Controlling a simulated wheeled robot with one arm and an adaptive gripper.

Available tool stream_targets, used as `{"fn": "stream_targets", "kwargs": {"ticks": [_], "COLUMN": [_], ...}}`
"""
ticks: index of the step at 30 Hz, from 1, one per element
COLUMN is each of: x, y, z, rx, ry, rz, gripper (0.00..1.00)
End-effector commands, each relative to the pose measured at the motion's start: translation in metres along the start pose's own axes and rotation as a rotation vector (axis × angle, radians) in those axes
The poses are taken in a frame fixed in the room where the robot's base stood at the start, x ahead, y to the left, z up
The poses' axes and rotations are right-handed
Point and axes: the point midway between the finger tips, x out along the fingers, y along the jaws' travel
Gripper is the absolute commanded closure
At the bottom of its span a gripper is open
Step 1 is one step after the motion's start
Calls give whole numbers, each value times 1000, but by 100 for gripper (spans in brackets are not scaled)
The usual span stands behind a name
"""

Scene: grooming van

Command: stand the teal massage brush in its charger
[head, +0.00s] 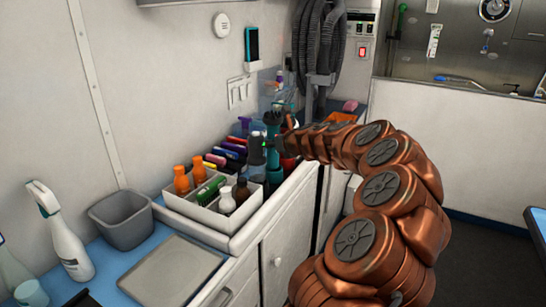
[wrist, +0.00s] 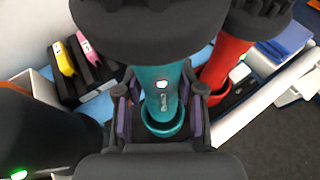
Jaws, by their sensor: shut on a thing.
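The teal massage brush (wrist: 160,85) is upright in the wrist view, its dark head toward the camera and a small reddish-white light on its handle. My gripper (wrist: 161,112) is shut on the handle, one finger on each side. The teal ring of its charger (wrist: 165,128) surrounds the lower end of the handle. I cannot tell whether the brush rests on the charger's bottom. In the head view the teal brush (head: 273,130) shows at the end of my arm, partly hidden, above the counter's far end.
A red brush (wrist: 222,65) stands in a red ring close on the right. A dark brush with a green light (wrist: 30,140) is close on the left. Clippers (wrist: 65,60) lie behind. In the head view, a white bottle caddy (head: 205,215) and grey bin (head: 122,218) stand nearer.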

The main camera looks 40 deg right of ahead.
Motion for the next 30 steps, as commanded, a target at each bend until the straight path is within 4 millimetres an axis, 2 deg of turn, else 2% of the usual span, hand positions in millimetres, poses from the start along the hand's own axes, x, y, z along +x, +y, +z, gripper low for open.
{"fn": "stream_targets", "kwargs": {"ticks": [12,24,25,30], "x": [15,17,17,17], "y": [-1,-1,-1,-1], "z": [-36,-40,-40,-40], "rx": [1,0,0,-1], "ry": [-2,-1,-1,-1], "rz": [-1,-1,-1,0], "gripper": [100,100,59,41]}}
